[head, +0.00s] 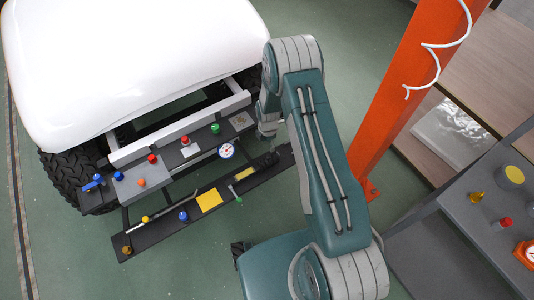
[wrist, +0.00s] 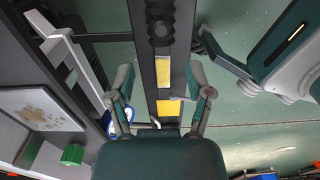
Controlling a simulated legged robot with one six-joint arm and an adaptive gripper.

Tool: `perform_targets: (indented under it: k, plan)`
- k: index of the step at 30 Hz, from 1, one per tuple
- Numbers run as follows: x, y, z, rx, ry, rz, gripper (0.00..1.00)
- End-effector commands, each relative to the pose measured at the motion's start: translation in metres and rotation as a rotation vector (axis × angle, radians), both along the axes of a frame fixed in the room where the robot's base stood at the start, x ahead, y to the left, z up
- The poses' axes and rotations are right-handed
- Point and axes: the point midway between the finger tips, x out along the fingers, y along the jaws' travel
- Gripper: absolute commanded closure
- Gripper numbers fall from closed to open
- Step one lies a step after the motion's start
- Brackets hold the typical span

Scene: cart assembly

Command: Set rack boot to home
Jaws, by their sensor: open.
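What looks like the rack boot, a black ribbed sleeve (head: 264,161), sits on the right part of the lower black bar (head: 158,232) in the head view. In the wrist view the ribbed boot (wrist: 160,24) is at the top centre, on the dark bar. My gripper (wrist: 160,78) is open, its two fingers spread on either side of the bar, with the boot beyond the fingertips in the picture. Nothing is seen between the fingers except the bar and its yellow patches behind them. In the head view my arm hides much of the gripper. No home mark is identifiable.
The cart's white body (head: 130,60) stands behind the bars. A dial gauge (head: 227,150), a green knob (head: 215,128) and several coloured knobs are close by. An orange post (head: 405,90) and a grey table (head: 480,205) stand to the right. Green floor is open at the front left.

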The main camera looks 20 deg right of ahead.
Motion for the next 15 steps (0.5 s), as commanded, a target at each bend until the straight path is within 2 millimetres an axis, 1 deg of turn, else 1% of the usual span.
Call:
perform_targets:
  k: [9, 15]
  plan:
    - [-0.001, 0.0, -0.055, 0.0, 0.003, -0.002, 0.34]
    - [0.0, 0.0, -0.085, 0.0, 0.001, -0.003, 0.34]
